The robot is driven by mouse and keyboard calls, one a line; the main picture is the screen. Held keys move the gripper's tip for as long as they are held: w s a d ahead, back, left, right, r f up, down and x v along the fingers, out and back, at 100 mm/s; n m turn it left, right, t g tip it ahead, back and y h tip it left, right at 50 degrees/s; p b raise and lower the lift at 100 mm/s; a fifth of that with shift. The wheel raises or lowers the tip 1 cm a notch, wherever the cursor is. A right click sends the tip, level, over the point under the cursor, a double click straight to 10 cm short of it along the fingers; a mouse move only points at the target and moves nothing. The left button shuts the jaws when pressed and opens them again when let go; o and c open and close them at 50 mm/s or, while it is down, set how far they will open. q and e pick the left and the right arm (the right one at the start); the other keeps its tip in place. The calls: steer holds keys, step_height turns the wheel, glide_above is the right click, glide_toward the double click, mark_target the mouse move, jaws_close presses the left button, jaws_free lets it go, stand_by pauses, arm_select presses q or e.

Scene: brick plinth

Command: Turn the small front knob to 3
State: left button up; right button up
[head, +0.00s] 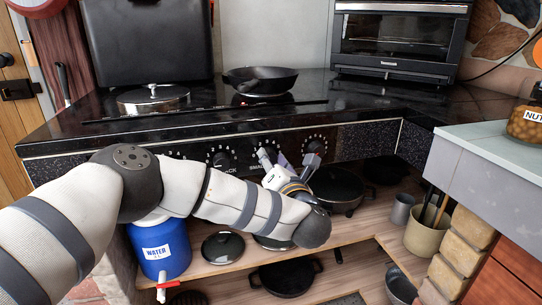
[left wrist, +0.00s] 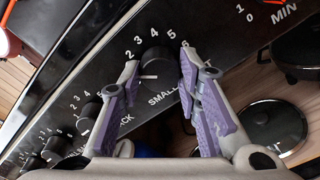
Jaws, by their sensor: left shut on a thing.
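The small front knob (left wrist: 157,62) is a round black knob on the black stove front, with white numbers 2 to 6 arced around it and a partly covered label below. My left gripper (left wrist: 158,72) has its purple-padded fingers on both sides of the knob and is shut on it. A white mark on the knob's lower left points left, below the 2; the exact setting is unclear because a finger hides that part of the dial. In the head view my left gripper (head: 286,162) is at the stove front and hides this knob. My right gripper is out of view.
Other knobs flank it: the back knob (head: 221,159) on the left and another knob (head: 314,147) on the right. A black skillet (head: 260,80) and a lidded pan (head: 153,98) are on the cooktop. Pans and a blue water container (head: 160,248) stand below.

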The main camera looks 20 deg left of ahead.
arm_select(q)
steer(key=m+p, duration=0.2)
steer(key=m, duration=0.3)
steer(key=shift+r, duration=0.15)
steer(key=shift+m+p, duration=0.8)
steer(key=shift+m, duration=1.5)
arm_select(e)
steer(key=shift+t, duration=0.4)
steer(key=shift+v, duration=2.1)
arm_select(q)
steer(key=shift+f, duration=0.2)
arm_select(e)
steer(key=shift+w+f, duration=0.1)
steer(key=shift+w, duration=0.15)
arm_select(q)
steer(key=o, duration=1.2)
steer(key=shift+c, duration=0.2)
steer(key=v, duration=1.2)
